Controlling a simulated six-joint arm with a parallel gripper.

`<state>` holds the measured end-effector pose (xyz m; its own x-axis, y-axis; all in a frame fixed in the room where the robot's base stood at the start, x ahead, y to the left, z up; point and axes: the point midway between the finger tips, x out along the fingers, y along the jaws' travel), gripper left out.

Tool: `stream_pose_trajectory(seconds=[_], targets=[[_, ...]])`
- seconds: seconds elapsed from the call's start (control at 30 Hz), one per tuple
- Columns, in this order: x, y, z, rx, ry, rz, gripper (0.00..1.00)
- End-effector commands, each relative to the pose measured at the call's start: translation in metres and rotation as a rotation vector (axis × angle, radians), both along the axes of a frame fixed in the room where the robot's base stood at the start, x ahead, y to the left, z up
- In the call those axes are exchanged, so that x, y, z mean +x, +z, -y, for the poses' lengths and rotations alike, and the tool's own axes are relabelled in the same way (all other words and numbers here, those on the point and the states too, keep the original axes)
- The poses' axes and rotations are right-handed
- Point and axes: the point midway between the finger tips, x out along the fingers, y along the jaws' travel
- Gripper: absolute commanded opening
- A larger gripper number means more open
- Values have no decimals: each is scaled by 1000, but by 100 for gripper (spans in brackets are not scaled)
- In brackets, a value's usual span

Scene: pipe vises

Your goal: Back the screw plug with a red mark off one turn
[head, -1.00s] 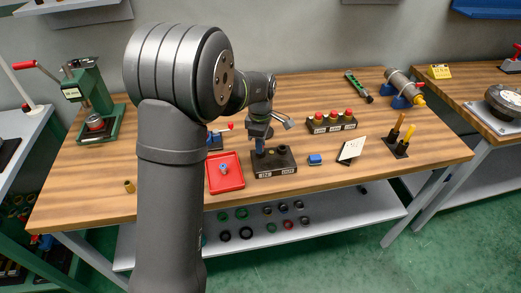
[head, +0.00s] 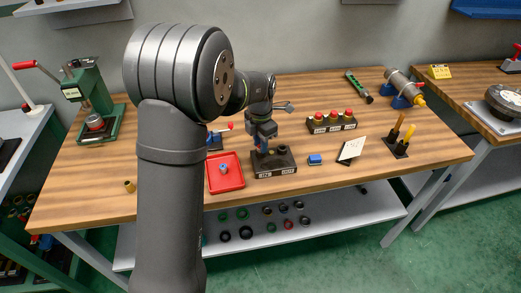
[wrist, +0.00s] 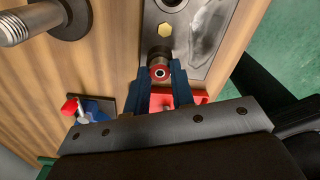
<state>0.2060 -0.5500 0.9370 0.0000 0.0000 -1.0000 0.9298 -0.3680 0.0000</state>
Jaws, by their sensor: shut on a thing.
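The screw plug with a red mark (wrist: 160,72) shows in the wrist view as a red-rimmed round end between my fingertips. My gripper (wrist: 161,76) is shut on it with its two blue fingers. A darker cylindrical part reaches from it toward the dark block (wrist: 205,25), which has a yellow hexagon and a round hole. In the head view my gripper (head: 265,137) is above the left part of the dark block (head: 275,170). I cannot tell whether the plug is still seated in the block.
A red tray (head: 238,183) with a small blue-grey part lies left of the block. A box with several red-topped buttons (head: 331,124) is behind right. Bare table lies in front of the tray.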

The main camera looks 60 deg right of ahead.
Motion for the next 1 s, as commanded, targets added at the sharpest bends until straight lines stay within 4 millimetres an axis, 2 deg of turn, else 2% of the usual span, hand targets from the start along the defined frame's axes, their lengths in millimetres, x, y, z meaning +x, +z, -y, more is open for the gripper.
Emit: stream_pose_trajectory(seconds=[0.07,0.1,0.17,0.53,1.0], targets=[[0,0,0,0,-1,0,0],[0,0,0,0,-1,0,28],[0,0,0,0,-1,0,40],[0,0,0,0,-54,0,40],[0,0,0,0,-578,0,40]])
